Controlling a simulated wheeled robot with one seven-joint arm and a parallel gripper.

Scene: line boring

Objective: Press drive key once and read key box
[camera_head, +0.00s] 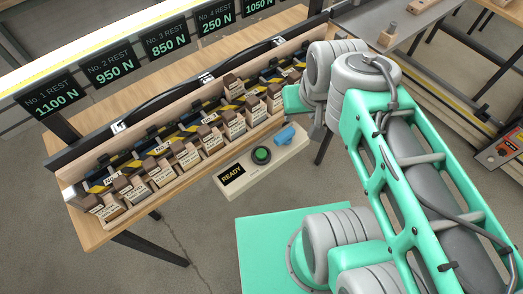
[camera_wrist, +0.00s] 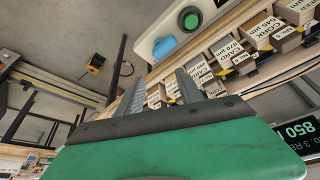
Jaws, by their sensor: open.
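The key box (camera_head: 233,190) is a beige box at the front edge of the wooden bench. Its dark display (camera_head: 231,174) reads "READY". A round green button (camera_head: 262,155) with a dark rim, seemingly the drive key, sits beside the display, and a blue piece (camera_head: 285,136) lies at its right end. In the wrist view the green button (camera_wrist: 191,18) and blue piece (camera_wrist: 164,46) show near the top. My gripper (camera_wrist: 162,78) is open and empty, its two grey fingers apart, not visibly touching the box. In the head view its fingers are hidden.
A long wooden rack (camera_head: 75,200) behind the key box holds several labelled blocks. Signs above read No. 1 REST 1100 N, No. 2 REST 950 N, No. 3 REST 850 N and No. 4 REST 250 N; another, partly cut off, shows 1050 N. A grey table (camera_head: 430,15) stands at the upper right.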

